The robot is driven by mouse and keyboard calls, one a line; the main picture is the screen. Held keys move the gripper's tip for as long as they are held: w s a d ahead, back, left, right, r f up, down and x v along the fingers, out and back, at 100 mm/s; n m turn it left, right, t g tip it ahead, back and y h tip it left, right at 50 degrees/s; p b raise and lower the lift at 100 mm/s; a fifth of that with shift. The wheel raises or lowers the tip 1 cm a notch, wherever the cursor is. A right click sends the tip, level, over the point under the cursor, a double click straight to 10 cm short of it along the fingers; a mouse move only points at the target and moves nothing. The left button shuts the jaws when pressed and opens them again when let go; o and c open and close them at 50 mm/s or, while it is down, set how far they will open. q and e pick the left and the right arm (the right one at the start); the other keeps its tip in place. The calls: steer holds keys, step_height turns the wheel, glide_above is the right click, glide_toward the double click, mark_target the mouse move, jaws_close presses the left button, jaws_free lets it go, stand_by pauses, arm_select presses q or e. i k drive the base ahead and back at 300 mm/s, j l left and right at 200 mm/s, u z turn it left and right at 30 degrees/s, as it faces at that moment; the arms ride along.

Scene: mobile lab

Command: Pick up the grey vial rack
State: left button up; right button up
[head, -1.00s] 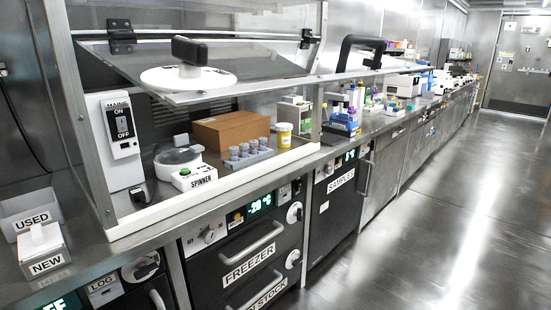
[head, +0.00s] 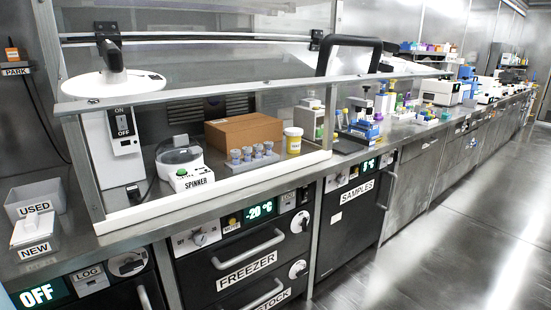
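The grey vial rack (head: 253,167) stands in the head view on the floor of the glass-fronted hood, left of the yellow-labelled tub (head: 293,141) and in front of the cardboard box (head: 243,131). Several grey-blue capped vials (head: 247,154) stand upright in it. The hood's glass sash (head: 250,90) hangs above, with an opening below its lower rail. Neither of my grippers is in view, and nothing is touching the rack.
A spinner (head: 182,164) stands left of the rack. A low white sill (head: 220,189) runs along the hood's front, above the freezer (head: 245,255). Used (head: 35,203) and new (head: 33,235) boxes sit at the left. The aisle floor (head: 445,240) at the right is clear.

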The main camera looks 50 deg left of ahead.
mark_target(254, 163)
steer(key=i, duration=2.4)
steer(key=l+z, duration=0.05)
steer(key=l, duration=0.05)
